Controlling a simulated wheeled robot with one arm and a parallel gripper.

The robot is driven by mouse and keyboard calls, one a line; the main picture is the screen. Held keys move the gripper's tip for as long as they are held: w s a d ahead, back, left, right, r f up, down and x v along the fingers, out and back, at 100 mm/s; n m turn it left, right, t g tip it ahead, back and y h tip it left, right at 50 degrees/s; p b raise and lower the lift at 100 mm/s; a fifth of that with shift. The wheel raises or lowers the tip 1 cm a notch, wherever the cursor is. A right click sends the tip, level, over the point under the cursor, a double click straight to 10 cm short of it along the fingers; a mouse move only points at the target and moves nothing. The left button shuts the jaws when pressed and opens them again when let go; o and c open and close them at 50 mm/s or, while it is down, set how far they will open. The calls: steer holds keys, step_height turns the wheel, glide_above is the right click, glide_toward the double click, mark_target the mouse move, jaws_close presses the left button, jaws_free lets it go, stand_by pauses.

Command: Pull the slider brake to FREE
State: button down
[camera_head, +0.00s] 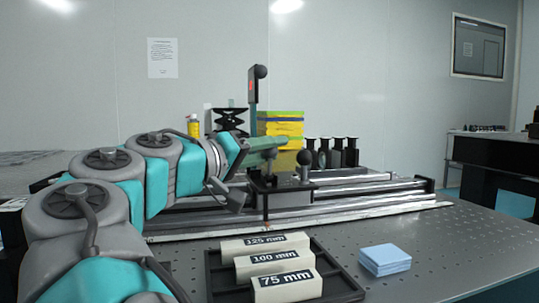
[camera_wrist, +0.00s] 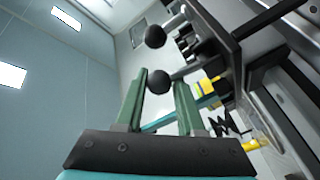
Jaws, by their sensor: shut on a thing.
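The slider carriage (camera_head: 285,183) is a dark plate on long metal rails. A black ball knob (camera_head: 305,157) stands on it, right of my gripper (camera_head: 272,145). In the wrist view, my gripper's green fingers (camera_wrist: 160,82) are closed around a black ball (camera_wrist: 158,81) on a short stem. A second black ball (camera_wrist: 155,37) stands apart, beyond the fingertips. In the head view the held ball is largely hidden by the fingers. A tall dark post (camera_head: 253,90) with a red mark and a ball-shaped top rises behind my gripper. No FREE marking is readable.
A black tray (camera_head: 345,288) holds blocks marked 125 mm, 100 mm and 75 mm (camera_head: 286,284) in front of the rails. Blue pads (camera_head: 384,259) lie to its right. Yellow boxes (camera_head: 281,125) and several dark holders (camera_head: 332,153) stand behind. The perforated tabletop (camera_head: 440,260) is clear at right.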

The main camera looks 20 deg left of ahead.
steer(key=shift+f, duration=0.25)
steer(key=c, duration=0.8)
jaws_free()
steer(key=shift+o, duration=1.1)
steer(key=shift+r, duration=0.1)
steer(key=shift+r+p, duration=0.15)
steer(key=shift+p, duration=0.3)
